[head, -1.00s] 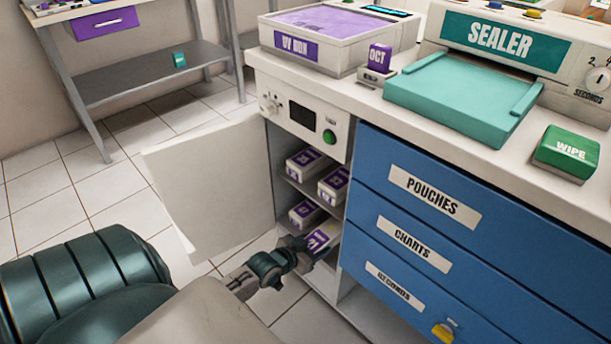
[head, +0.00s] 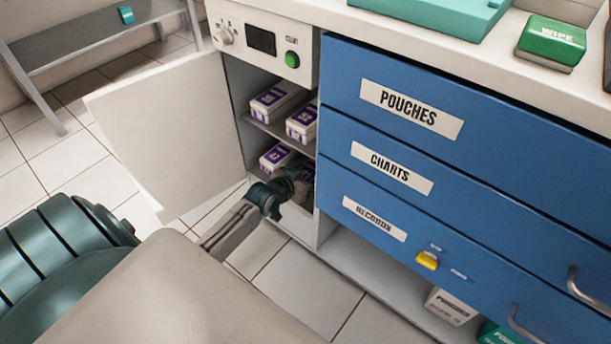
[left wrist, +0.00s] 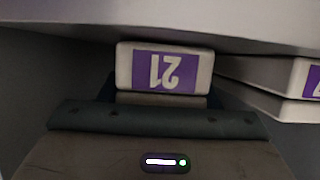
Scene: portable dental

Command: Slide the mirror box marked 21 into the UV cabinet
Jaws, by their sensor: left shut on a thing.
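The mirror box marked 21 (left wrist: 165,68) is white with a purple label, its number upside down in the left wrist view. My left gripper (head: 296,186) is shut on it at the lower shelf of the UV cabinet (head: 232,98). In the head view the box (head: 308,171) is mostly hidden behind the gripper and cabinet side. The cabinet's white door (head: 165,130) stands open to the left. My right gripper is not in view.
Other white boxes with purple labels stand on the shelves: two on the upper shelf (head: 277,100) and one (head: 275,158) left of the held box. In the left wrist view another box (left wrist: 282,72) sits close at the right. Blue drawers (head: 415,150) adjoin the cabinet's right side.

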